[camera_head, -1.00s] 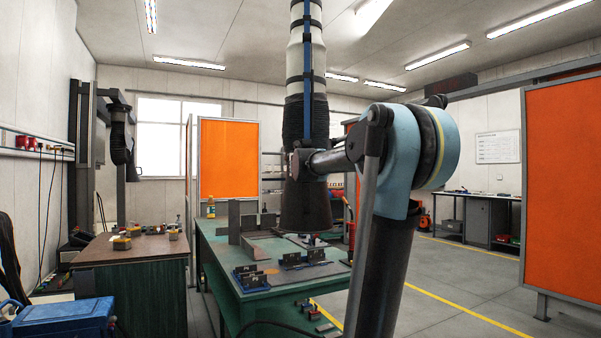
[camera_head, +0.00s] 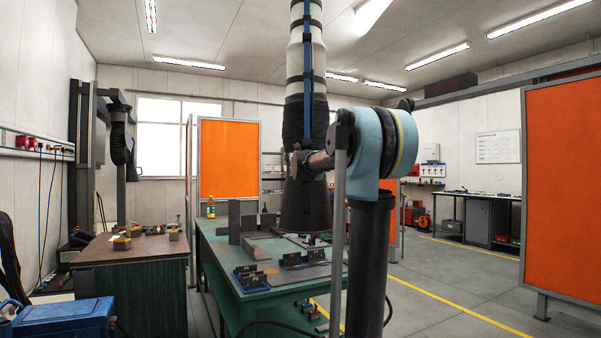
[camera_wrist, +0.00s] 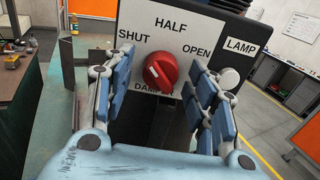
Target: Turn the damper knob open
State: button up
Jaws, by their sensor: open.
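In the wrist view the red damper knob (camera_wrist: 160,71) sits on a white plate (camera_wrist: 178,30) lettered SHUT, HALF and OPEN, with DAMPER below, partly covered. A pale mark shows on the knob's left part; its exact pointing is hard to tell. My gripper (camera_wrist: 160,63) is open, its blue-padded fingers on either side of the knob with visible gaps. Nothing is held. In the head view the dark extraction hood (camera_head: 305,205) hangs above the green table; the knob and my fingers cannot be made out there.
A white round LAMP button (camera_wrist: 229,79) sits right of the knob, close to my right finger. The green welding table (camera_head: 222,262) with fixtures stands below the hood. A brown-topped bench (camera_head: 130,250) is at left, an orange screen (camera_head: 563,180) at right. Floor is open at right.

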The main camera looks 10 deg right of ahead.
jog(key=c, duration=1)
jog(key=shift+c, duration=0.2)
jog(key=shift+m, duration=0.3)
jog(key=shift+s+m, duration=0.1)
jog(key=shift+m, duration=8.6)
jog(key=shift+c, duration=0.2)
jog(key=o, duration=1.1)
